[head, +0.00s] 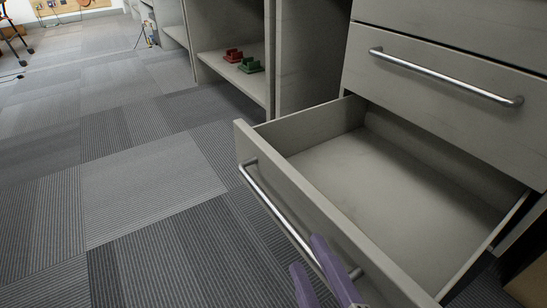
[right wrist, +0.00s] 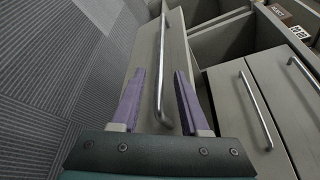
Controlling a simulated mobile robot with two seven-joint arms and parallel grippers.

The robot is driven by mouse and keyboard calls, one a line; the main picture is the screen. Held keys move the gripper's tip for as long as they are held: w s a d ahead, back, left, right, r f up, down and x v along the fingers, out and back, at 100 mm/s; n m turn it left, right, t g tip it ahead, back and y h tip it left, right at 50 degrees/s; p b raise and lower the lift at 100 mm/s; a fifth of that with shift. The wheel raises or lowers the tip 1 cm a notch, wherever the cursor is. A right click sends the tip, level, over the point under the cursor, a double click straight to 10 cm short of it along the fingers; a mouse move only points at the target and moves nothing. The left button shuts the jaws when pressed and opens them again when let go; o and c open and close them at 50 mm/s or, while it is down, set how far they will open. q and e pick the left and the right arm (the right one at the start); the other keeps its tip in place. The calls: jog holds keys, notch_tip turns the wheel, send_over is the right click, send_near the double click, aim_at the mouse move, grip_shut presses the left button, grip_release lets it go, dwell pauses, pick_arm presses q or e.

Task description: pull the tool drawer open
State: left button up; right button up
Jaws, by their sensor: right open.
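The tool drawer (head: 360,165) stands pulled out from the grey cabinet, and its inside is bare. Its long metal bar handle (head: 271,211) runs along the front panel. My right gripper (head: 306,254) is at the lower end of this handle, with its purple fingers open. In the right wrist view the handle (right wrist: 164,45) passes between the two spread fingers (right wrist: 159,74), with gaps beside it. The drawer's front panel (right wrist: 180,48) also shows there. My left gripper is not in view.
A closed drawer with a similar handle (head: 445,76) is above the open one. An open shelf (head: 232,70) to the left holds a red object (head: 233,55) and a green object (head: 250,65). The carpeted floor (head: 150,185) in front is clear.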

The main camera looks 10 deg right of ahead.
jog(key=p+v, duration=0.1)
jog(key=v, duration=0.4)
jog(key=a+r+n+g+y+p, duration=0.2)
jog(key=a+r+n+y+p, duration=0.2)
jog(key=r+n+p, duration=0.75)
jog(key=a+r+n+g+y+p, duration=0.3)
jog(key=r+n+p, duration=0.1)
jog(key=r+p, duration=1.4)
jog(key=s+d+r+n+g+h+p, duration=0.25)
jog(key=d+r+p, duration=0.35)
jog(key=r+p, duration=0.5)
jog(key=s+d+r+n+g+h+p, duration=0.25)
jog(key=d+r+n+p, duration=0.2)
jog(key=r+p, duration=0.7)
jog(key=s+d+r+n+g+h+p, duration=0.25)
jog(key=d+r+p, duration=0.35)
jog(key=r+p, duration=0.5)
notch_tip(320, 180, up, 34)
jog(key=p, duration=3)
jog(key=shift+s+n, duration=0.3)
